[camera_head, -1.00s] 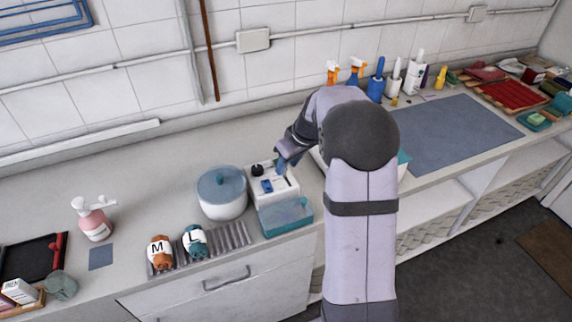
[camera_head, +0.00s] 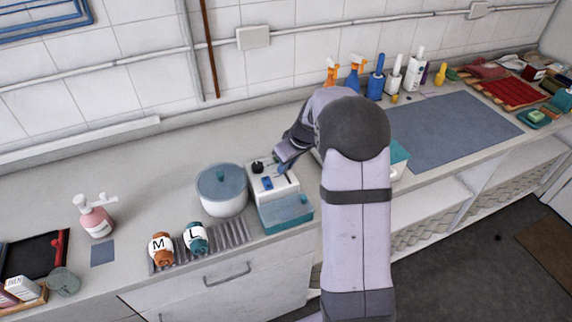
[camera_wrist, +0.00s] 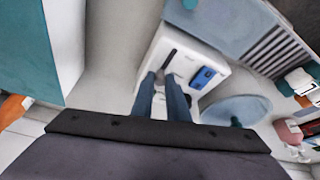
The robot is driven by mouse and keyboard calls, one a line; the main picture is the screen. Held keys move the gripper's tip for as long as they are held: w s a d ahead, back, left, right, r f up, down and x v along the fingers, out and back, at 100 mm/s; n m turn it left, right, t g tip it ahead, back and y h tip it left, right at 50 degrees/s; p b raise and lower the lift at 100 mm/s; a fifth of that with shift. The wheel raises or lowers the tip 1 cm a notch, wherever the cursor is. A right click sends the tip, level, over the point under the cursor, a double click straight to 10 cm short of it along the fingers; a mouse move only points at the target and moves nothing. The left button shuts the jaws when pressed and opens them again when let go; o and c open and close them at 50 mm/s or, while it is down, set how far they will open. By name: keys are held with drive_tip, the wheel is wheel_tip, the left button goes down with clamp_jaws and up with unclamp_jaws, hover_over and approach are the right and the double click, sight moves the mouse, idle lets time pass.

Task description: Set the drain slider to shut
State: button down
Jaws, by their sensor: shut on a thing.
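A white box (camera_head: 281,187) stands on the counter, with a black knob (camera_head: 257,167) and a blue switch-like part (camera_head: 267,183) on top. In the wrist view the box (camera_wrist: 150,62) shows a dark straight slot (camera_wrist: 170,58) and the blue part (camera_wrist: 204,76) to its right. My gripper (camera_wrist: 164,79) is over the slot's lower end, its two blue-grey fingers shut on a small pale piece, which I take to be the drain slider's handle. The fingers largely hide it. In the head view my gripper (camera_head: 283,167) is at the box's back right.
A white pot with a blue lid (camera_head: 221,182) stands close left of the box. Two lettered bottles (camera_head: 196,238) lie on a ribbed rack. The counter behind the pot is clear.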

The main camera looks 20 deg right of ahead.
drive_tip(key=shift+s+b, duration=1.15)
drive_tip(key=shift+s, duration=0.9)
drive_tip(key=shift+f, duration=0.1)
drive_tip(key=c, duration=1.7)
unclamp_jaws()
drive_tip(key=shift+s, duration=0.15)
drive_tip(key=shift+r, duration=0.2)
drive_tip(key=shift+d+r, duration=0.1)
drive_tip(key=shift+r, duration=0.15)
drive_tip(key=shift+b+v, duration=1)
drive_tip(key=shift+v, duration=2.35)
drive_tip(key=shift+s, duration=0.1)
